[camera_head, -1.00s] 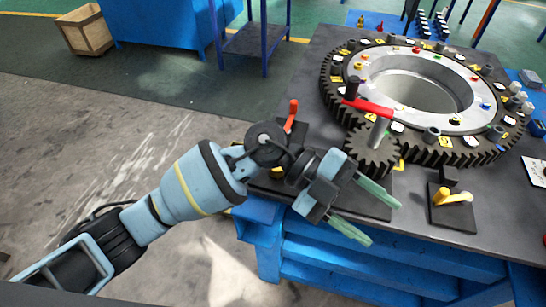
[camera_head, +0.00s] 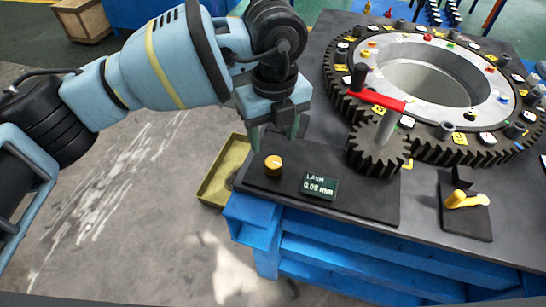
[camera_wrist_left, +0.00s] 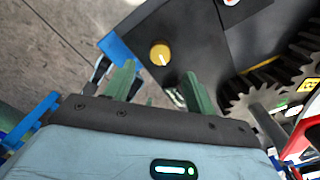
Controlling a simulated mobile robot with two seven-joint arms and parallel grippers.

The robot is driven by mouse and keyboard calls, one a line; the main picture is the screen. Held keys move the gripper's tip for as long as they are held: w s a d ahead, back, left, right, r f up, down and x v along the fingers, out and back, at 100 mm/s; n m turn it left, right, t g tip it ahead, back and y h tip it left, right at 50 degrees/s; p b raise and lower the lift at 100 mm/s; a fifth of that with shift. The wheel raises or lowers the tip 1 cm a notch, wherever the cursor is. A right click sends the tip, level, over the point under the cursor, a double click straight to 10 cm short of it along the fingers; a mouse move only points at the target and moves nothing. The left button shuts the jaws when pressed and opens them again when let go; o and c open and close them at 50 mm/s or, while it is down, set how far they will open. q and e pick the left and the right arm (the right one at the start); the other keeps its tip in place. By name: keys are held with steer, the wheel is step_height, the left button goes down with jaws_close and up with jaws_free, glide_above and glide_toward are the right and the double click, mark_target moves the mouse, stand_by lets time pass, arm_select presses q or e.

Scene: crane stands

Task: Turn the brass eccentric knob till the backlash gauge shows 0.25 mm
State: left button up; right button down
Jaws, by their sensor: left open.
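The brass knob (camera_head: 273,165) stands on a dark plate at the table's left front corner, its white mark visible on top. It also shows in the left wrist view (camera_wrist_left: 160,54), ahead of and between the fingers. The backlash gauge (camera_head: 319,186), right of the knob, reads LASH 0.05 mm. My left gripper (camera_head: 274,143) points down, open and empty, above and just behind the knob; its green fingers (camera_wrist_left: 160,85) do not touch it. My right gripper is not in view.
A small pinion (camera_head: 378,150) with a red crank handle (camera_head: 380,98) meets the large ring gear (camera_head: 470,147). A yellow lever (camera_head: 466,200) sits on a black base at right. A yellow-green bin (camera_head: 222,172) stands beside the table.

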mark_target(274, 162)
arm_select(q)
step_height(274, 162, down, 8)
steer(key=shift+r, duration=0.2)
stand_by(0.3)
steer(key=c, duration=1)
steer(key=shift+o, duration=0.2)
